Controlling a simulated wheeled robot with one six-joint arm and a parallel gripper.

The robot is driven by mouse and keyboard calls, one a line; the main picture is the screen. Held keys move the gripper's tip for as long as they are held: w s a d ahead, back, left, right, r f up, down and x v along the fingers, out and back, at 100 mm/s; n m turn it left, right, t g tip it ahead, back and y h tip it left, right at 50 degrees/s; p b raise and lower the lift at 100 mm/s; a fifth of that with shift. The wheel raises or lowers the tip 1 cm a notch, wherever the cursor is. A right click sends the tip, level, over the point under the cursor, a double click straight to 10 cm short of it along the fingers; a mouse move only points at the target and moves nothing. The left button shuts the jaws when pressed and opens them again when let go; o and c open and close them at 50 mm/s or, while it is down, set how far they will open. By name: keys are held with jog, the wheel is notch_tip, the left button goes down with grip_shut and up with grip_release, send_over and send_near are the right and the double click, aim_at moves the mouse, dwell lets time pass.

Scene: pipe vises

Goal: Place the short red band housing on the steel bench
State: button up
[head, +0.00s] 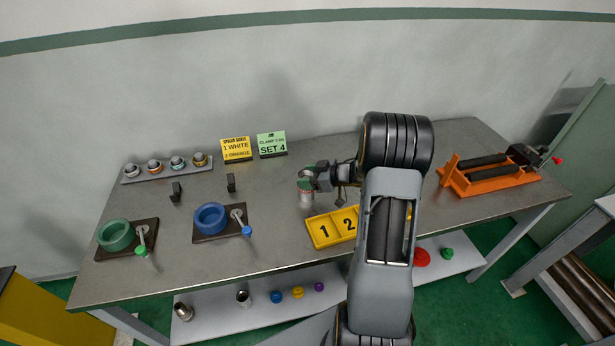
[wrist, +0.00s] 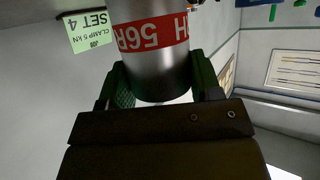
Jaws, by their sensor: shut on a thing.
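My gripper (head: 309,183) is shut on a grey metal housing with a red band (head: 306,197). In the wrist view the housing (wrist: 153,75) sits between the green finger pads, and its red band carries white lettering that reads "56R" and "H". In the head view the housing is upright below the fingers, over the middle of the steel bench (head: 275,225), behind the yellow tray. I cannot tell whether its base touches the bench top. My arm hides part of the bench to the right of it.
A yellow numbered tray (head: 319,243) lies just in front. A blue ring vise (head: 210,218) and a green one (head: 115,236) stand left, an orange rack (head: 490,181) right. Two signs (head: 236,149) stand at the back. Housings (head: 183,312) and caps lie on the lower shelf (head: 215,312).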

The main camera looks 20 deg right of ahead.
jog(key=o, duration=1.6)
jog(key=shift+c, duration=0.2)
